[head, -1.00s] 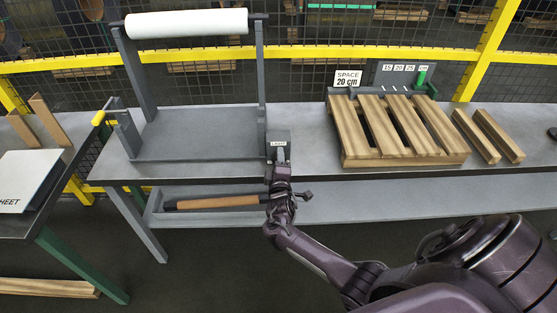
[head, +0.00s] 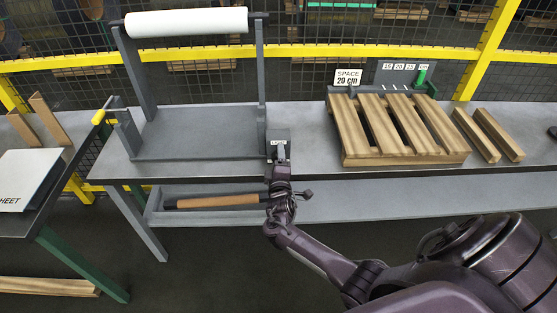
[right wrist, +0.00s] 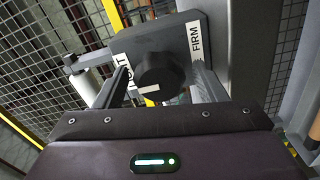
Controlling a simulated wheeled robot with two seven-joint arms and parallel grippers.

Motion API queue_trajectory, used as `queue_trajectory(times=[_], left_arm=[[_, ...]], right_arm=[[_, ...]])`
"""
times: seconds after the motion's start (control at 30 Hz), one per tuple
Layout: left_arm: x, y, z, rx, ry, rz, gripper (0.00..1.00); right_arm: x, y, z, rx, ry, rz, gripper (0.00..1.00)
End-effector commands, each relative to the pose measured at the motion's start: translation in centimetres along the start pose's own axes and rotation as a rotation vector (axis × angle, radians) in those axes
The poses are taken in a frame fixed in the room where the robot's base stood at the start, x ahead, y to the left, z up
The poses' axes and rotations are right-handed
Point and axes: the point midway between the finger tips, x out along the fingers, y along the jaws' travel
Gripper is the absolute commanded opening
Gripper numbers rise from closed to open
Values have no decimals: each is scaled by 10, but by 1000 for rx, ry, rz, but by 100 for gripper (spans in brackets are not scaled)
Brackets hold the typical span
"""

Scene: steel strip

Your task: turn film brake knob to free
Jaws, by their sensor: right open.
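The film brake knob (right wrist: 160,76) is a round black knob with a white pointer mark, on a dark grey box (right wrist: 180,40) in the right wrist view. White labels there read FIRM and, partly covered, what looks like LIGHT. The box (head: 278,137) also shows in the head view at the right foot of the film stand. My right gripper (head: 281,160) is at the front of the box. In the right wrist view its open fingers (right wrist: 162,88) stand on either side of the knob; contact is unclear. My left gripper is out of view.
The film stand (head: 262,85) holds a white film roll (head: 187,22) above the bench. A slatted wooden pallet (head: 400,130) and loose boards (head: 488,135) lie to the right. A lower shelf (head: 370,200) holds a brown roller (head: 215,201). A mesh fence stands behind.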

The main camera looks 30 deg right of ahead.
Motion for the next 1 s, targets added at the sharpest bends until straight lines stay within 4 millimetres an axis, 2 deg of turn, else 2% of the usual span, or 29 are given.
queue_trajectory(times=[0.13, 0.4, 0.5, 0.63, 1.0], left_arm=[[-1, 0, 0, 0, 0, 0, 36], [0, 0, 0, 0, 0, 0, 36], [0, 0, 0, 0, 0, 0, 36], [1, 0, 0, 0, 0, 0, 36], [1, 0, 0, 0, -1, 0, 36]], right_arm=[[-15, -1, 0, 0, 1, -2, 65], [-61, -2, 0, 0, 1, -4, 65], [-71, -2, 0, -1, 0, -2, 65], [-78, -1, 0, -1, 0, -2, 65], [-78, -1, 0, -1, 0, -2, 65]])
